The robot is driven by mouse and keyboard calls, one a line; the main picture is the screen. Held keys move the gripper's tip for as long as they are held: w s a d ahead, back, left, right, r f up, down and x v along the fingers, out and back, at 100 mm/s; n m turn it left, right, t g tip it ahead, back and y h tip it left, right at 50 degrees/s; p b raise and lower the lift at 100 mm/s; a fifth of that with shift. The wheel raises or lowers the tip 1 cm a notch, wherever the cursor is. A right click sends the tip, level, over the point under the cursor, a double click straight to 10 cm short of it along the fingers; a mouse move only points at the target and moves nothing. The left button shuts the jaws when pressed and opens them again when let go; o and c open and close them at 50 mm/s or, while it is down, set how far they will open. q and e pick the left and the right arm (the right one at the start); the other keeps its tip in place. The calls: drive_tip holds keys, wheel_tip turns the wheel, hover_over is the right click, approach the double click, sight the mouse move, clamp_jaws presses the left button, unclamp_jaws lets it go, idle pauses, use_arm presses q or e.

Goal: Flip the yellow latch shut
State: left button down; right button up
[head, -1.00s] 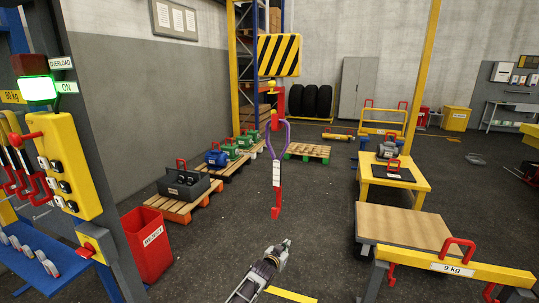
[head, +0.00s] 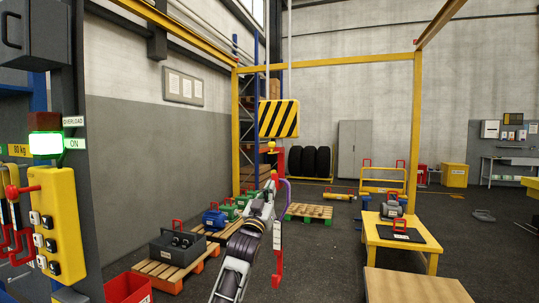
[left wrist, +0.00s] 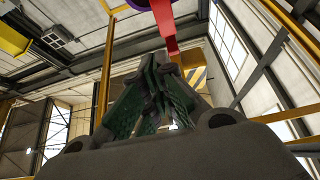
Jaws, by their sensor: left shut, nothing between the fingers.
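A striped yellow and black hook block (head: 279,118) hangs at the centre of the head view. A small yellow piece (head: 271,147) shows just below it; I cannot tell whether it is the latch. A red hook (head: 275,175) hangs below that, with a purple sling (head: 288,192) beside it. My left gripper (head: 270,186) is shut and empty, raised close to the hook; I cannot tell whether it touches. In the left wrist view the shut fingers (left wrist: 152,105) point up below a red bar (left wrist: 164,30). My right gripper is out of view.
A lower red hanging piece (head: 279,268) is just right of my left arm. A control post with a yellow box (head: 57,222) stands at the left. Pallets with loads (head: 165,270) and a yellow table (head: 430,246) stand on the floor beyond.

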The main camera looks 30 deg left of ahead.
use_arm(q)
drive_tip(key=t+y, duration=0.1)
approach(272, 143)
drive_tip(key=a+v, duration=0.1)
drive_tip(key=v, duration=0.3)
drive_tip(key=shift+w+d+f+n, duration=0.2)
drive_tip(key=shift+d+n, duration=0.1)
drive_tip(key=shift+d, duration=0.1)
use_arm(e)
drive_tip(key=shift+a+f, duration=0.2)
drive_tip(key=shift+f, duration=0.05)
use_arm(q)
drive_tip(key=shift+w+r, duration=0.1)
drive_tip(key=shift+r, duration=0.05)
drive_tip(key=p+x, duration=0.2)
drive_tip(key=x, duration=0.7)
drive_tip(key=shift+w+r+p, duration=0.2)
drive_tip(key=shift+r+p, duration=0.15)
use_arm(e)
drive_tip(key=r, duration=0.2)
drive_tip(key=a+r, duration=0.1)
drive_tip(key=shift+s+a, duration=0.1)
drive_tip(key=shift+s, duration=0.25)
use_arm(q)
drive_tip(key=shift+f+t, duration=0.1)
drive_tip(key=shift+t, duration=0.3)
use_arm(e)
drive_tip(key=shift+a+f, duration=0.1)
